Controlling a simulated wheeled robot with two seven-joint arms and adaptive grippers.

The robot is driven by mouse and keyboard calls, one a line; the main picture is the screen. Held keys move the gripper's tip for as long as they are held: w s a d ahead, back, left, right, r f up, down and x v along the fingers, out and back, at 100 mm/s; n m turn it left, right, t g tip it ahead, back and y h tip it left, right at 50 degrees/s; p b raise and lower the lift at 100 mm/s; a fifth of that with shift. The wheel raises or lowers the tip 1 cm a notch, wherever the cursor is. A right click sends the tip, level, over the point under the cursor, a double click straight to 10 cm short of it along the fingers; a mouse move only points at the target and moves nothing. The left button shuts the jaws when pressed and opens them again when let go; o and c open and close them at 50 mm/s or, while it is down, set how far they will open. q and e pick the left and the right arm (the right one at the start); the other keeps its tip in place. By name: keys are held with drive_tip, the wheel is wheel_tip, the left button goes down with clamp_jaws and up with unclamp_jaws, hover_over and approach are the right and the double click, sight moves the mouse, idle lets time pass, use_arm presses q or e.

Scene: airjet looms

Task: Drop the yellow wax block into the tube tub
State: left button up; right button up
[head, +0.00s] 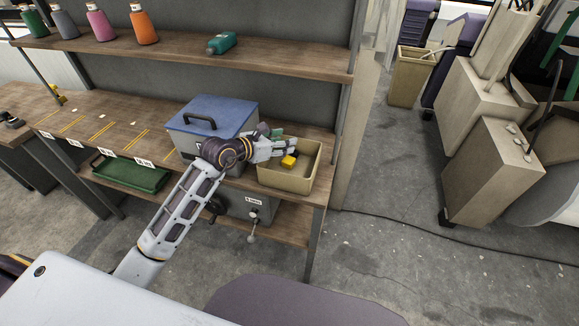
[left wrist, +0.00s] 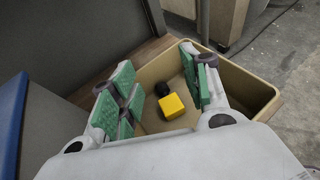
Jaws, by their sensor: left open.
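The yellow wax block (head: 288,161) shows within the opening of the beige tube tub (head: 307,178), just past my left gripper's fingers. In the left wrist view the block (left wrist: 171,106) appears between the spread green finger pads, with a gap on each side, against the tub's floor. I cannot tell whether it rests on the floor. My left gripper (head: 279,143) is open above the tub; in the left wrist view its fingers (left wrist: 160,72) reach over the tub (left wrist: 245,88). My right gripper is not in view.
A small black object (left wrist: 162,89) lies beside the block. A blue-lidded box (head: 232,112) stands left of the tub on the wooden bench (head: 100,127). A shelf (head: 290,62) with thread cones runs above. A green tray (head: 130,175) sits lower left. Open floor lies right of the bench.

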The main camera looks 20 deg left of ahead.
use_arm(q)
drive_tip(key=v, duration=1)
drive_tip(key=shift+s, duration=0.15)
drive_tip(key=shift+a, duration=0.15)
drive_tip(key=shift+s, duration=0.1)
idle(0.9)
